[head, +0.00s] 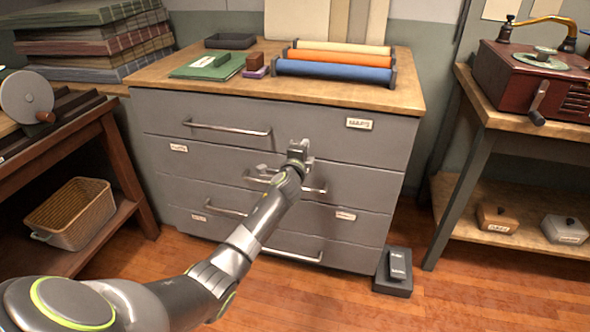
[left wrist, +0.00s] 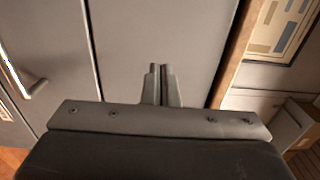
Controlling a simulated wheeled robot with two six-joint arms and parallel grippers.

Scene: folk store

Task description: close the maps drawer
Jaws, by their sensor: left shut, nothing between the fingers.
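The grey drawer cabinet (head: 190,215) stands ahead with a wooden top. Its top drawer (head: 300,135) has a long metal handle on the left and a small label (head: 360,124) on the right, too small to read surely. The drawer fronts look nearly flush; I cannot tell whether one stands out slightly. My left gripper (head: 298,148) is shut and empty, in front of the top drawer's lower edge. In the left wrist view its closed fingers (left wrist: 160,72) point at a plain grey drawer front (left wrist: 150,35); contact is unclear. My right gripper is out of view.
Rolls of orange, blue and cream (head: 335,68), a green folder (head: 208,66) and a dark tray (head: 230,41) lie on the cabinet top. A black box (head: 393,272) sits on the floor at right. Wooden tables flank both sides; a wicker basket (head: 75,213) is on the left shelf.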

